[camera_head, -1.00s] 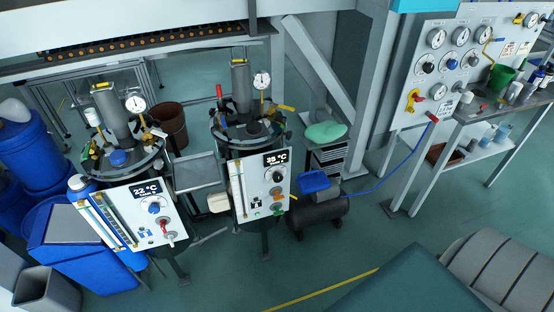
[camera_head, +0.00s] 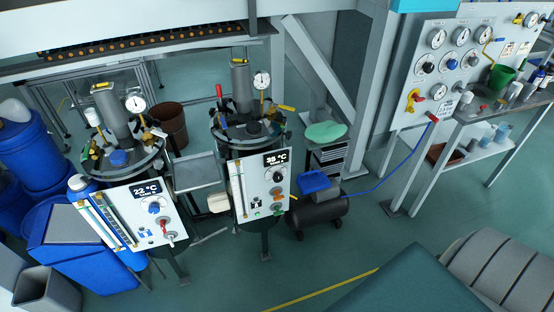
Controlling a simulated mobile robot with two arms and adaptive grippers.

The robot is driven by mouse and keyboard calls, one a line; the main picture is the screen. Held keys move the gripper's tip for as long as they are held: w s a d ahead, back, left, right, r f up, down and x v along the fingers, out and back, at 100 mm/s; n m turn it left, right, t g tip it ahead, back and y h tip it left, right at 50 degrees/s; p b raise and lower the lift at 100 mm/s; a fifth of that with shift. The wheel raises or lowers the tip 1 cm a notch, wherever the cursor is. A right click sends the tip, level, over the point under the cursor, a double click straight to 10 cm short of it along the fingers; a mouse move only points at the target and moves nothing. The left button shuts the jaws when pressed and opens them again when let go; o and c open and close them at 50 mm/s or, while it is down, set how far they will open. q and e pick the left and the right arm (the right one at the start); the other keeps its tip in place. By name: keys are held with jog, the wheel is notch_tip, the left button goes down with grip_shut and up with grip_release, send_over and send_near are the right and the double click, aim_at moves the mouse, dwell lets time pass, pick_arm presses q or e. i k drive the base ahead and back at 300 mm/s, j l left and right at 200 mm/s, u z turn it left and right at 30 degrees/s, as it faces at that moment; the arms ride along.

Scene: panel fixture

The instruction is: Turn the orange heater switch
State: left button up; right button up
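Two tanks stand side by side, each with a white control panel in front. Neither of my grippers is in view.
A blue-topped compressor (camera_head: 318,205) stands right of the tanks, with a blue hose to a gauge panel (camera_head: 455,60). Blue barrels (camera_head: 30,145) and a blue bin (camera_head: 90,265) are at left. Open floor (camera_head: 240,275) lies in front of the tanks.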

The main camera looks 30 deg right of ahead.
aim_at(278, 196)
jog(key=z, duration=1.05)
